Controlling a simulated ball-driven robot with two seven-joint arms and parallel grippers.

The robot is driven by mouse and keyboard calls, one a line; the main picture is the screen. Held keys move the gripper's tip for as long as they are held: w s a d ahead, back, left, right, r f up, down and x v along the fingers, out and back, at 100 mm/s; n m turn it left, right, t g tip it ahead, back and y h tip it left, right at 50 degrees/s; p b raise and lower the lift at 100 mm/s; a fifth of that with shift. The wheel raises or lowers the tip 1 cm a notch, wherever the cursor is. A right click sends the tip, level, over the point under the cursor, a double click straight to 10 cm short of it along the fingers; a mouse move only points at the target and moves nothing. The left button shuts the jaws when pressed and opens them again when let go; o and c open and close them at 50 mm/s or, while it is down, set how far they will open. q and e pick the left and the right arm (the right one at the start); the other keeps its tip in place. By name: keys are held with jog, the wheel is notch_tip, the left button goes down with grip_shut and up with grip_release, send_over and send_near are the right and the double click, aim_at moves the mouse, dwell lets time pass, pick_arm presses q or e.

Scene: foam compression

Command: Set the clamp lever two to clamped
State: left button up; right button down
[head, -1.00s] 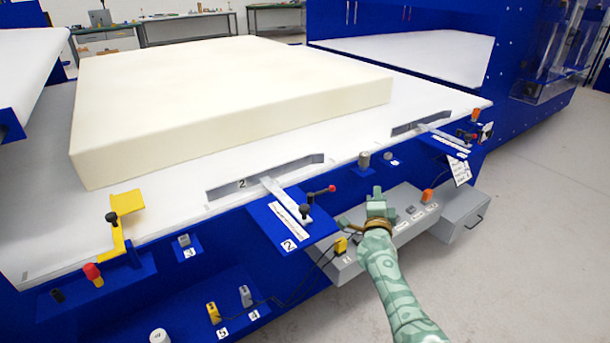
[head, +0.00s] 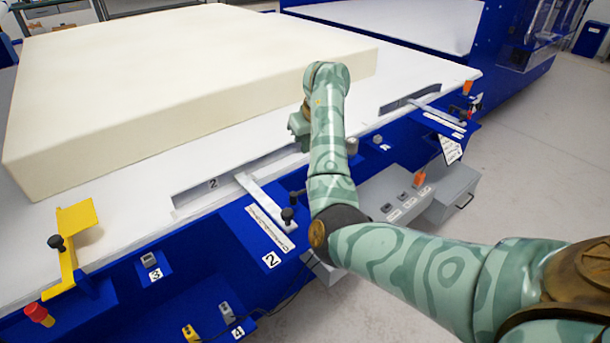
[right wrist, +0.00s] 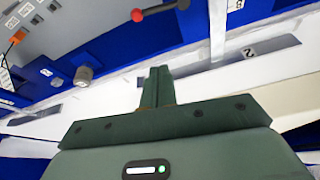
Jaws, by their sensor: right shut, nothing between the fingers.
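Clamp lever two is a pale bar (head: 262,200) with a black knob, on the blue bracket labelled 2 (head: 271,260) at the table's front edge. Its inner end meets the grey clamp plate marked 2 (head: 212,184). My right gripper (head: 300,128) is above the table edge, to the right of the clamp plate and beyond the lever; my arm hides part of it. The right wrist view shows its green fingers (right wrist: 158,76) together and empty, apart from the pale bar (right wrist: 218,32). A red ball handle (right wrist: 138,15) shows there; in the head view my arm hides it. My left gripper is out of view.
A large cream foam block (head: 150,90) lies on the white table behind my gripper. A similar clamp lever (head: 436,114) is farther right, and a yellow clamp (head: 72,240) is at left. A grey control box (head: 400,195) hangs below the front edge.

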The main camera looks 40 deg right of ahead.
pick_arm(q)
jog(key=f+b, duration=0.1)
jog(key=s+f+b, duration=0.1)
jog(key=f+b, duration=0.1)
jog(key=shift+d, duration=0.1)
pick_arm(e)
notch_tip(320, 180, down, 10)
jog(key=shift+s+f, duration=0.15)
dwell(0.3)
pick_arm(q)
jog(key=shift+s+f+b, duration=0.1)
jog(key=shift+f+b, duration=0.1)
jog(key=shift+b, duration=0.15)
pick_arm(e)
jog(key=shift+d, duration=0.15)
